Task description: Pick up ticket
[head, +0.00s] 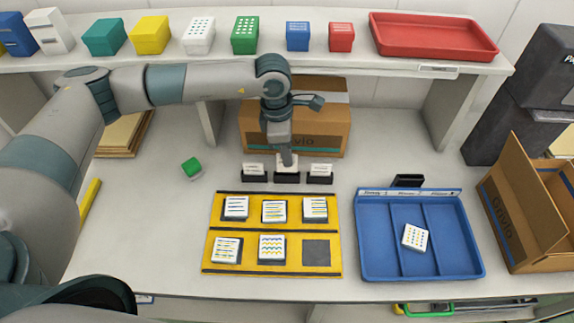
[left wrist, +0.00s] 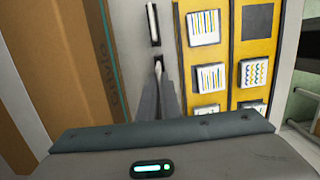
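Three small white tickets stand in black holders in a row behind the yellow board: a left one (head: 254,168), a middle one (head: 286,161) and a right one (head: 320,168). My left gripper (head: 285,158) points down at the middle ticket, with its fingertips at the ticket's upper part. In the left wrist view the fingers (left wrist: 161,95) lie close together with a pale ticket edge (left wrist: 158,67) at their tips. Whether they are clamped on it is not clear. Another holder with a ticket (left wrist: 152,22) shows beyond. My right gripper is not in view.
A cardboard box (head: 335,125) stands close behind the holders. The yellow board (head: 272,230) with several patterned tiles lies in front. A blue tray (head: 372,265) holding one tile is at the right.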

